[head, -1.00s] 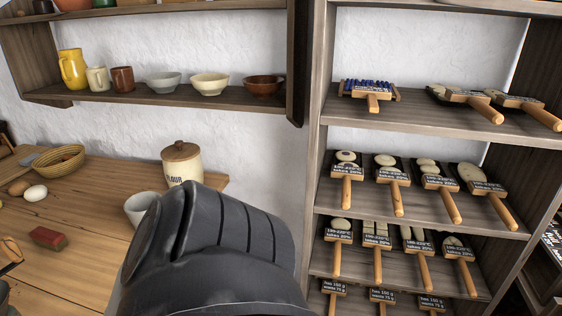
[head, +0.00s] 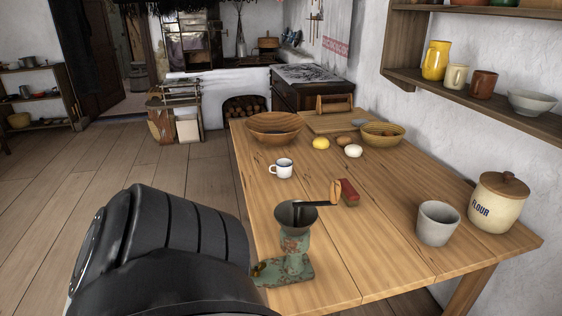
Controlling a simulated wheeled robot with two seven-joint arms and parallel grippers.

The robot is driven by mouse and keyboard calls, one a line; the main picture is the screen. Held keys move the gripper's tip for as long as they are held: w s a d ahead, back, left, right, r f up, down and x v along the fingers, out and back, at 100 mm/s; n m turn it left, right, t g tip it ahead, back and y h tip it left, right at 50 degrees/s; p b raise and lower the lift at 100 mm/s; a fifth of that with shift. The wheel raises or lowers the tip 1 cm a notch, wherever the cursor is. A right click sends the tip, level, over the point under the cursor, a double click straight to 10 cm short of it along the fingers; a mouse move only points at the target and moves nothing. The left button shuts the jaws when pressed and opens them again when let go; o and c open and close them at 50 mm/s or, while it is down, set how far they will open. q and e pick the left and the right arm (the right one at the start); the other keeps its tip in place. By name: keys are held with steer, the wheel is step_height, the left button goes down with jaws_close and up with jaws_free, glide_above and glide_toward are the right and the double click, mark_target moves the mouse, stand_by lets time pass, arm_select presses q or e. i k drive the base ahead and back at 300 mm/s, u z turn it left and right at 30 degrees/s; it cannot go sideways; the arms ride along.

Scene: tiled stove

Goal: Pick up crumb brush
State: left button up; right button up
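A small red block-shaped thing with a darker lower part, likely the crumb brush (head: 349,192), lies on the wooden table (head: 385,225). It is just right of the wooden crank knob of a green grinder (head: 295,245). It is too small to make out bristles for certain. Neither of my grippers is in view. A dark rounded part of my own body fills the lower left and hides the floor behind it.
On the table are a white mug (head: 281,168), a wooden bowl (head: 274,127), a basket (head: 382,134), a yellow lemon-like thing (head: 321,143), eggs, a grey cup (head: 437,223) and a flour jar (head: 497,201). A wall shelf (head: 470,105) overhangs at right. Floor at left is clear.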

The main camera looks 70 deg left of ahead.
mark_target(349, 195)
steer(key=u, duration=0.1)
steer(key=i, duration=0.95)
steer(key=u, duration=2.5)
